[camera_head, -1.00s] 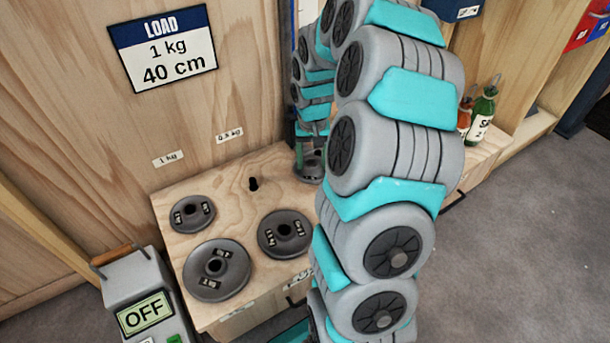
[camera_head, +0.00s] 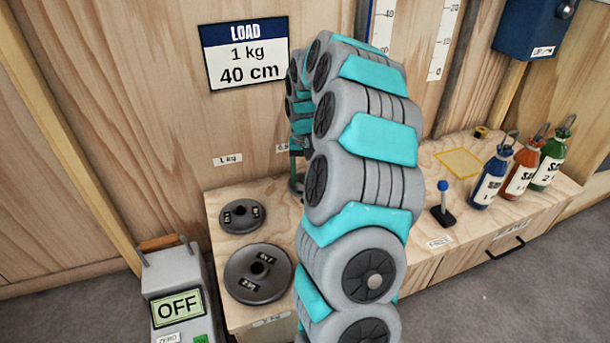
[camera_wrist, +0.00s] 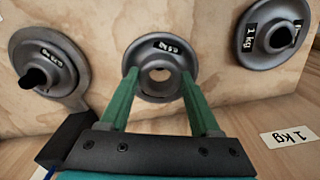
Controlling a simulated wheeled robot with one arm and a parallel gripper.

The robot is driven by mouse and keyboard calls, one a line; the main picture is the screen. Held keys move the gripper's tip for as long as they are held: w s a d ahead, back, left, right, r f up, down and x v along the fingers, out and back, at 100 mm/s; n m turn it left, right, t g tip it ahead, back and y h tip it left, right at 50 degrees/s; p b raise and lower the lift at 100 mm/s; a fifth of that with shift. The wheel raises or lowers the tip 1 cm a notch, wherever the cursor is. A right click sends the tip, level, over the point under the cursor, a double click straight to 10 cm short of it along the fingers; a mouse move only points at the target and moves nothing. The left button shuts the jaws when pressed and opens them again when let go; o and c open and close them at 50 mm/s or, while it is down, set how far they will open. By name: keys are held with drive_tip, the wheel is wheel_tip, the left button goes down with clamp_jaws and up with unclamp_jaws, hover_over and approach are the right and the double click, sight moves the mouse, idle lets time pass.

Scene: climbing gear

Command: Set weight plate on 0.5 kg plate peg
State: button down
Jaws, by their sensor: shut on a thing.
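My gripper (camera_wrist: 156,95) is shut on a grey weight plate (camera_wrist: 150,89), its green fingers on either side of the hub. Pale wood shows through the plate's centre hole, and no peg is seen in it. In the head view, my arm hides most of the gripper; part of the held plate (camera_head: 294,187) shows at the back of the wooden box (camera_head: 285,195), below the partly covered 0.5 kg wall label (camera_head: 283,148). The peg itself is hidden there. I cannot tell whether the plate touches the box top.
A small plate (camera_head: 241,216) and a larger plate (camera_head: 258,274) lie on the box's left side. In the wrist view, another plate (camera_wrist: 62,52) with a dark peg is at left. An OFF scale (camera_head: 178,290) stands left; bottles (camera_head: 525,168) stand right.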

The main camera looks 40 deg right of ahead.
drive_tip(key=shift+f+b, duration=0.7)
drive_tip(key=shift+f, duration=1.65)
drive_tip(key=shift+f, duration=0.6)
drive_tip(key=shift+c, duration=1.9)
unclamp_jaws()
drive_tip(key=shift+r+p, duration=1.4)
drive_tip(key=shift+r, duration=2.7)
drive_tip(key=shift+r+p, duration=0.45)
drive_tip(key=shift+r, duration=0.95)
